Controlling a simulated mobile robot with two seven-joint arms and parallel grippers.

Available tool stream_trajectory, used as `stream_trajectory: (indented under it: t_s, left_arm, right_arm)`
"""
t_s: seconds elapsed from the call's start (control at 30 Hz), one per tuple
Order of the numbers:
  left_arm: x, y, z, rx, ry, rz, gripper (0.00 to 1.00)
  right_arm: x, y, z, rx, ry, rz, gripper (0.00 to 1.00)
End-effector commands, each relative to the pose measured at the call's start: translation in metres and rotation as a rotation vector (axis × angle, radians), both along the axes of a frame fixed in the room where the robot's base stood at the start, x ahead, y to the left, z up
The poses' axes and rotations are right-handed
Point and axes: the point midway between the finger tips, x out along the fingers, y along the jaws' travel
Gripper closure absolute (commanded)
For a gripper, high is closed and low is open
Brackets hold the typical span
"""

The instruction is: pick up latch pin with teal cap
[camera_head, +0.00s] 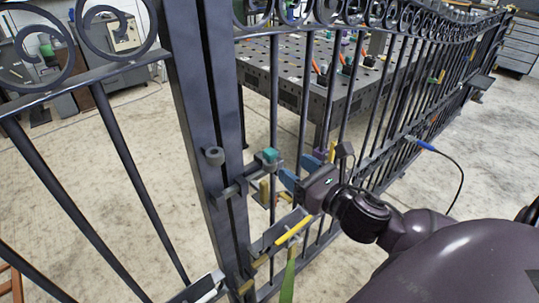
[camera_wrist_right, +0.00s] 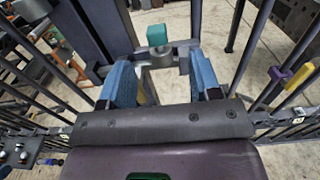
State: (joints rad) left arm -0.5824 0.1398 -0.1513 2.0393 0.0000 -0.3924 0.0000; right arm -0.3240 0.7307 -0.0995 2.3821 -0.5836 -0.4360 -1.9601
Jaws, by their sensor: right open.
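The latch pin with the teal cap (camera_head: 270,155) stands upright at the gate's latch, beside the dark gate post. Its teal cap also shows in the right wrist view (camera_wrist_right: 157,35), top centre, beyond the fingertips. My right gripper (camera_head: 283,174) is just right of the pin in the head view, with blue fingers. In the right wrist view the two blue fingers (camera_wrist_right: 162,78) are apart with nothing between them but the grey latch bracket (camera_wrist_right: 160,57) behind. The pin's lower part is hidden by the bracket. My left gripper is not in view.
Gate bars (camera_head: 110,130) stand on both sides of the post (camera_head: 205,140). A yellow-handled tool (camera_head: 293,231) and a green-handled one (camera_head: 288,277) sit below my right gripper. Purple and yellow handles (camera_wrist_right: 297,78) are at the right in the wrist view. A perforated table (camera_head: 300,85) stands behind the gate.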

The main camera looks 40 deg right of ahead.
Motion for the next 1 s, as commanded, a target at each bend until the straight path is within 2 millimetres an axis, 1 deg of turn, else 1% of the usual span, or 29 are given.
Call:
stream_trajectory:
  t_s: [0.03,0.1,0.2,0.47,0.57,0.8,1.0]
  left_arm:
    - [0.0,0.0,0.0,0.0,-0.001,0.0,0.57]
    - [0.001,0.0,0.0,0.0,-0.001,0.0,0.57]
    - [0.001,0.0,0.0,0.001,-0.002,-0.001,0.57]
    - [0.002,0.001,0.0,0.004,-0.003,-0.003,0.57]
    - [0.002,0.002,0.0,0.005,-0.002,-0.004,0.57]
    - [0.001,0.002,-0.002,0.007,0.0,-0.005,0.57]
    - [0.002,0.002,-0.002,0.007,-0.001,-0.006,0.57]
  right_arm:
    - [0.007,0.001,0.001,0.0,-0.003,0.001,0.43]
    - [0.016,0.002,0.0,0.001,-0.002,0.001,0.43]
    - [0.025,0.003,0.001,0.001,-0.002,0.001,0.43]
    - [0.036,0.004,0.001,0.003,0.0,0.0,0.43]
    - [0.045,0.006,0.002,0.002,-0.002,0.001,0.43]
    - [0.073,0.01,0.003,0.003,0.0,0.0,0.43]
    - [0.084,0.011,0.003,0.003,0.001,0.0,0.43]
